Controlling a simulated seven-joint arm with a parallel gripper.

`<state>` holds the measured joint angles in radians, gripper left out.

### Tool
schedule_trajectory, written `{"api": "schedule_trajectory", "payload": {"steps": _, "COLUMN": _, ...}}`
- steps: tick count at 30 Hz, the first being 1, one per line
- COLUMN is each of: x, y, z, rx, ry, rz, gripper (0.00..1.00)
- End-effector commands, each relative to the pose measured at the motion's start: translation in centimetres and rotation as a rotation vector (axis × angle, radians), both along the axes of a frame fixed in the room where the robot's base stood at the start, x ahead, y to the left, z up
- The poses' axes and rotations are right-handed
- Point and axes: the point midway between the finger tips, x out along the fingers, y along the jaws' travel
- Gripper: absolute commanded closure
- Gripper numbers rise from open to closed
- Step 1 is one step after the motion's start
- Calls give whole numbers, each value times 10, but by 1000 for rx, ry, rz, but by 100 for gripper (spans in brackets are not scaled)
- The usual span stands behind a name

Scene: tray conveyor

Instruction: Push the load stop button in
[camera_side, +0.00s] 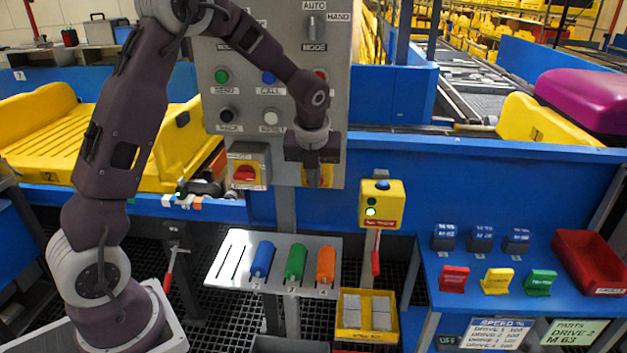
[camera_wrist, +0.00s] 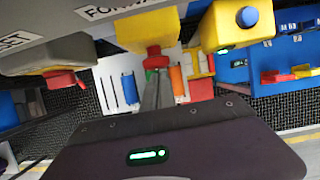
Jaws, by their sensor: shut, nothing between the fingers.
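My gripper (camera_side: 314,160) hangs in front of the lower right of the grey control panel (camera_side: 340,100). In the wrist view its narrow fingers (camera_wrist: 157,78) are shut and empty. Their tips point at a red button (camera_wrist: 153,60) on a yellow box (camera_wrist: 147,30); I cannot tell whether they touch it. In the side view my gripper hides most of that yellow box (camera_side: 327,178). No readable label shows which button is the load stop. Another red button (camera_side: 321,75) on the panel is partly hidden by my arm.
A red rotary switch (camera_side: 245,172) is left of my gripper. A yellow pendant box (camera_side: 391,196) with a blue button is to the right. Green (camera_side: 222,76), blue (camera_side: 268,77), black (camera_side: 228,115) and white (camera_side: 273,118) buttons sit on the panel. Coloured handles stand on a plate (camera_side: 230,268) below.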

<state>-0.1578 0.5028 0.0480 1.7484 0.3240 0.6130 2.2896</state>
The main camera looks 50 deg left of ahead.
Motion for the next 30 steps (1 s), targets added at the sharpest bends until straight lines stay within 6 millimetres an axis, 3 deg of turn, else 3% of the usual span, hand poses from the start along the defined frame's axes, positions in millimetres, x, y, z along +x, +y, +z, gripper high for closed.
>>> {"api": "schedule_trajectory", "payload": {"steps": 7, "x": 1, "y": 1, "z": 0, "rx": 0, "ry": 0, "rz": 1, "gripper": 100}}
{"api": "schedule_trajectory", "payload": {"steps": 13, "x": 16, "y": 16, "z": 0, "rx": 2, "ry": -4, "rz": 2, "gripper": 100}}
{"api": "schedule_trajectory", "payload": {"steps": 22, "x": 16, "y": 20, "z": 1, "rx": 9, "ry": -8, "rz": 5, "gripper": 100}}
{"api": "schedule_trajectory", "payload": {"steps": 26, "x": 6, "y": 9, "z": 2, "rx": 5, "ry": -3, "rz": 3, "gripper": 100}}
{"api": "schedule_trajectory", "payload": {"steps": 30, "x": -17, "y": -18, "z": 2, "rx": -3, "ry": 11, "rz": -3, "gripper": 100}}
